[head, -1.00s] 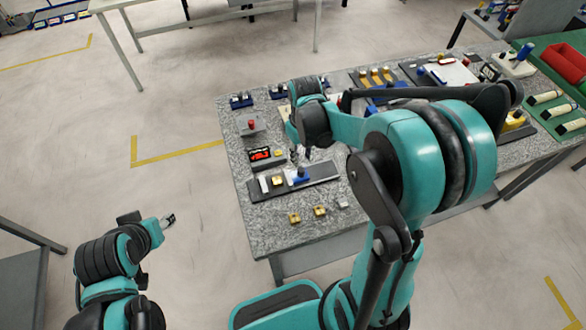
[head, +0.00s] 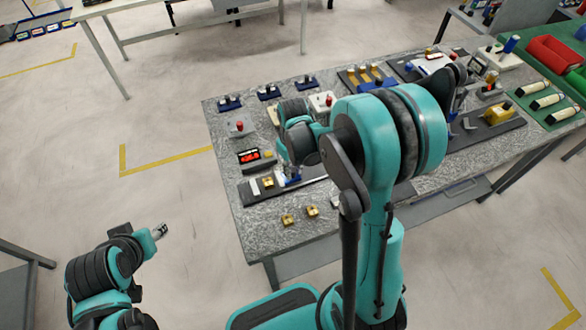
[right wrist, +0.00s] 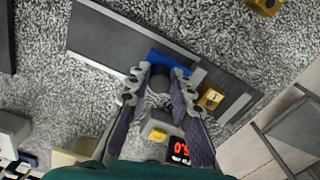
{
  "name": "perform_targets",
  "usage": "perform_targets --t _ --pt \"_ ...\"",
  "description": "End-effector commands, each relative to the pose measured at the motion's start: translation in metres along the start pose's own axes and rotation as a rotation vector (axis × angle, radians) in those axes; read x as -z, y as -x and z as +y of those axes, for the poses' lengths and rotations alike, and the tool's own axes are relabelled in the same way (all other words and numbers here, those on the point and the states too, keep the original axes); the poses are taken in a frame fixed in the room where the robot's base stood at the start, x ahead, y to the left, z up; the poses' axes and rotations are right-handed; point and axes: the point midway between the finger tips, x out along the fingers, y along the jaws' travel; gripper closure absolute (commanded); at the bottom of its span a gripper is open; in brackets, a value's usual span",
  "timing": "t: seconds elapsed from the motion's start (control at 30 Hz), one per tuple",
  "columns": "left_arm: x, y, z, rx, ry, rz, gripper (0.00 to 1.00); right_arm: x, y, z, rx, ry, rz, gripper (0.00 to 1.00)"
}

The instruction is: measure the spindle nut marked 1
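The brass nut (right wrist: 211,98) sits on the dark measuring plate (right wrist: 112,40), with a small pale tag that seems to read 1. In the head view this nut (head: 267,183) is just left of my right gripper. A blue part (right wrist: 168,62) is on the same plate. My right gripper (right wrist: 162,77) is over the plate, its two fingers apart on either side of a dark round piece by the blue part; contact cannot be made out. My left gripper (head: 160,230) is off the table, too small to read.
A red digital display (head: 249,156) stands behind the plate, beside a yellow piece (right wrist: 158,135). Loose brass nuts lie near the front edge (head: 288,220) (head: 312,211). Blue holders (head: 229,103) line the back. Floor left of the table is clear.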

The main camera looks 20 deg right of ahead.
Motion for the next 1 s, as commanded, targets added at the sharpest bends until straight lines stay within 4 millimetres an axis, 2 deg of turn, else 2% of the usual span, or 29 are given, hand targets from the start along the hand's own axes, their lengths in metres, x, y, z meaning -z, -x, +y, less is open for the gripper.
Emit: perform_targets --t 0.17,0.43,0.7,0.73,1.0 --pt "0.000 0.000 0.000 0.000 0.000 0.000 0.54 0.001 0.000 -0.002 0.000 0.001 0.000 0.99" --pt "-0.002 -0.003 0.000 0.000 0.000 0.000 0.54 0.010 0.000 -0.035 0.000 0.003 0.000 0.99" --pt "-0.002 -0.002 0.000 0.000 0.000 0.000 0.54 0.010 0.000 -0.037 0.001 0.001 0.001 0.99" --pt "-0.002 -0.002 0.000 0.000 0.000 0.000 0.54 0.010 0.000 -0.037 0.001 0.001 0.001 0.71" --pt "-0.002 -0.002 0.000 0.000 0.000 0.000 0.54 0.010 0.000 -0.036 0.000 0.000 0.000 0.70"
